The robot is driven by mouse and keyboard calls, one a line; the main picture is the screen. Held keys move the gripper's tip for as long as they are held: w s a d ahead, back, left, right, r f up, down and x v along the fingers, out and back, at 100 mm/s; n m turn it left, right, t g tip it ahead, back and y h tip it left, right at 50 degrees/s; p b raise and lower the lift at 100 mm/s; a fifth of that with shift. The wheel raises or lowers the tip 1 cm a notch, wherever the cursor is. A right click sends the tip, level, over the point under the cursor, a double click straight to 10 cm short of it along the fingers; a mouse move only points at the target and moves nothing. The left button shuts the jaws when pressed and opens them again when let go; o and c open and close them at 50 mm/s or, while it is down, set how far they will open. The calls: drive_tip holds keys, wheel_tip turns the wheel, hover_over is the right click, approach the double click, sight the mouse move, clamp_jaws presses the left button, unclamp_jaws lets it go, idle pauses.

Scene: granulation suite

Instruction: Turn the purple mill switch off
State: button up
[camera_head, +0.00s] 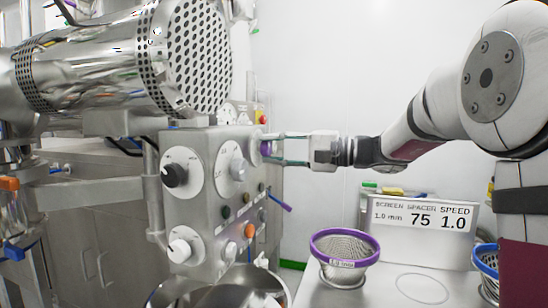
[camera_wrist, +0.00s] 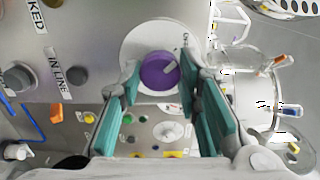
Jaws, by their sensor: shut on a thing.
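The purple mill switch (camera_wrist: 156,71) is a round knob on a white dial plate (camera_wrist: 133,45), fixed to a grey metal panel. Its pale pointer mark slants toward the upper right in the wrist view. Small lettering beside the dial is partly hidden and not readable. The knob also shows in the head view (camera_head: 265,148), edge-on at the right side of the control box. My gripper (camera_head: 273,149) reaches it from the right, level. Its teal fingers (camera_wrist: 160,82) are shut on the knob, one on each side.
The grey control box (camera_head: 206,160) carries other dials, coloured buttons and a blue-purple lever (camera_head: 280,200) below my gripper. A purple-rimmed sieve (camera_head: 344,250) and a sign (camera_head: 423,219) reading "75" and "1.0" stand on the bench. A perforated steel drum (camera_head: 196,58) is above left.

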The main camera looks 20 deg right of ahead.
idle(0.4)
drive_tip(key=o, duration=1.1)
drive_tip(key=shift+o, duration=0.2)
drive_tip(key=shift+d, duration=0.1)
drive_tip(key=v, duration=1.2)
